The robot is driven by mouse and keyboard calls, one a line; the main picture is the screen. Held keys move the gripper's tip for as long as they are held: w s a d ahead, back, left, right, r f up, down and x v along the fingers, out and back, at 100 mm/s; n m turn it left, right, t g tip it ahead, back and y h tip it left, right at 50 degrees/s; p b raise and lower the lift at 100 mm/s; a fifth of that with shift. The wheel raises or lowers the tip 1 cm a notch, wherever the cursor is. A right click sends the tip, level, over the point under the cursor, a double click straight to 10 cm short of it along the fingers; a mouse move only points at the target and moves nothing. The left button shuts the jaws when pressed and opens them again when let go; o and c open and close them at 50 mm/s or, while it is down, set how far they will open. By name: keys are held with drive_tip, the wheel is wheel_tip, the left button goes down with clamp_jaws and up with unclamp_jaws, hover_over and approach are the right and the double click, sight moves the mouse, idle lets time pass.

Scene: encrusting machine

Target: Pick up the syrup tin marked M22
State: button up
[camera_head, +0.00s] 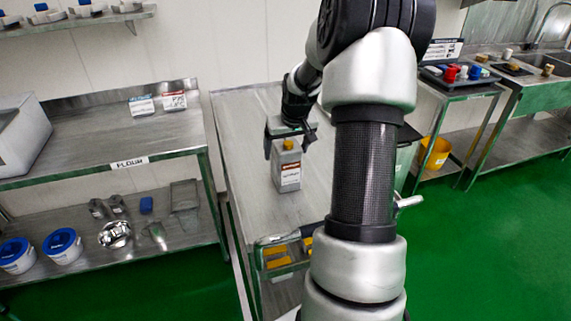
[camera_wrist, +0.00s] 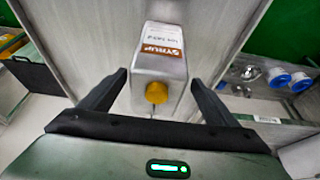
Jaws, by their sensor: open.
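A grey syrup tin (camera_head: 287,170) with a yellow cap and an orange and white label stands upright on the steel table (camera_head: 240,125). In the wrist view the tin (camera_wrist: 150,88) lies between my two fingers, and its label reads SYRUP; the smaller marking is too small to read surely. My gripper (camera_head: 291,147) is open, with one finger on each side of the tin's top. In the wrist view my gripper (camera_wrist: 158,90) shows gaps between the fingers and the tin. No second syrup tin shows in either view.
A steel bench labelled FLOUR (camera_head: 130,163) stands to the left, with blue-lidded tubs (camera_head: 62,246) on its lower shelf. A yellow bucket (camera_head: 435,153) sits under the right-hand bench. A tray with coloured items (camera_head: 458,73) lies on that bench. The table around the tin is clear.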

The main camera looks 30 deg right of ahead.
drive_tip(key=shift+x, duration=2.7)
drive_tip(key=shift+d, duration=0.15)
drive_tip(key=c, duration=1.9)
drive_tip(key=shift+w+r, duration=0.15)
drive_tip(key=shift+r, duration=0.1)
clamp_jaws()
